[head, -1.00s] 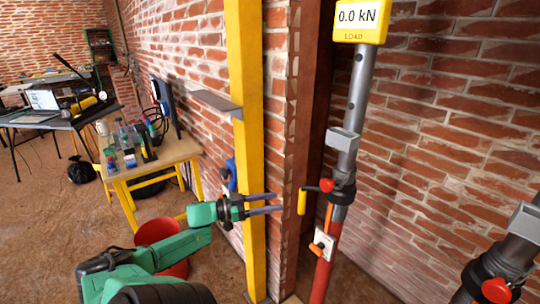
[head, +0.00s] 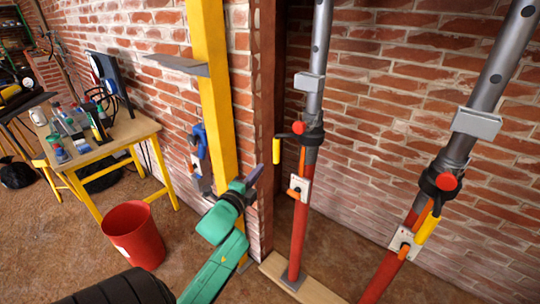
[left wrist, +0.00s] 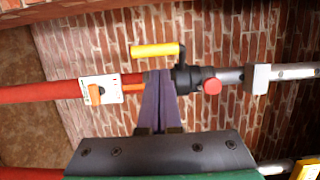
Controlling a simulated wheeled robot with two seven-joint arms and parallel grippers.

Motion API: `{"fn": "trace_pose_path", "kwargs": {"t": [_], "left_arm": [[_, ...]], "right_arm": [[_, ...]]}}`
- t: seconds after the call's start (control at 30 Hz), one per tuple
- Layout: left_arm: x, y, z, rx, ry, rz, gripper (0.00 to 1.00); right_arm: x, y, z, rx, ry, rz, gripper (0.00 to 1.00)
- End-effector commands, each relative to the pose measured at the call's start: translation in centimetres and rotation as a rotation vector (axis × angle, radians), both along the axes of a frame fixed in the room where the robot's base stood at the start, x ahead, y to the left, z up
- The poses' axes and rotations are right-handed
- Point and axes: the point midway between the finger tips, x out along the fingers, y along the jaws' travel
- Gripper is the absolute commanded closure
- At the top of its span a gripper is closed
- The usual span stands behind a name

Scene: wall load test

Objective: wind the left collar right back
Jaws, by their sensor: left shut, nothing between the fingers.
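The left prop has a grey upper tube (head: 318,60) and a red lower tube (head: 299,235). Its black collar (head: 312,138) carries a red knob (head: 298,127) and a yellow crank handle (head: 277,151), which hangs down on the left. The left wrist view also shows the collar (left wrist: 188,79), with the yellow handle (left wrist: 155,50) lying sideways. My left gripper (head: 256,173) is shut and empty, left of and lower than the handle, apart from it in the head view. In the left wrist view its fingertips (left wrist: 160,75) overlap the red tube beside the collar. My right gripper is out of view.
A second prop with its own collar (head: 440,182) leans at the right. A yellow post (head: 208,60) with a grey shelf plate (head: 177,66) stands left. A red bucket (head: 133,236) and a cluttered workbench (head: 130,132) are further left. A wooden board (head: 318,291) lies under the left prop.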

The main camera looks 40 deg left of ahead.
Motion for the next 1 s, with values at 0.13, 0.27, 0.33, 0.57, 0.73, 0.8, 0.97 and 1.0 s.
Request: {"fn": "trace_pose_path", "kwargs": {"t": [0.13, 0.27, 0.33, 0.57, 0.73, 0.8, 0.97, 1.0], "left_arm": [[3.3, 1.0, 0.4, 0.001, -0.003, 0.000, 1.00], [6.0, 1.7, 0.4, 0.000, -0.003, 0.001, 1.00], [7.3, 2.1, 0.3, -0.002, -0.002, 0.000, 1.00], [9.5, 2.7, 0.1, -0.001, 0.000, -0.001, 1.00], [9.6, 2.7, -0.1, 0.000, 0.001, -0.001, 1.00], [9.6, 2.7, 0.0, 0.000, 0.001, -0.001, 1.00], [10.2, 3.2, -0.2, 0.002, 0.000, -0.002, 1.00], [10.6, 3.5, -0.3, 0.002, 0.000, -0.003, 1.00]], "right_arm": [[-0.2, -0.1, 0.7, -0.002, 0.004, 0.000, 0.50], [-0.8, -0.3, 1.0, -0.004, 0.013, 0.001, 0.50], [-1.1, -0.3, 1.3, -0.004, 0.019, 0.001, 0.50], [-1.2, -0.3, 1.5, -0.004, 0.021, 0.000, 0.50], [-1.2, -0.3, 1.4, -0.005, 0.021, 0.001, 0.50], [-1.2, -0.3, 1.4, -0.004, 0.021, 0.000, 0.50], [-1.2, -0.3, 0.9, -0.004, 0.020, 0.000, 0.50], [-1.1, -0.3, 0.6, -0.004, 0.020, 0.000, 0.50]]}}
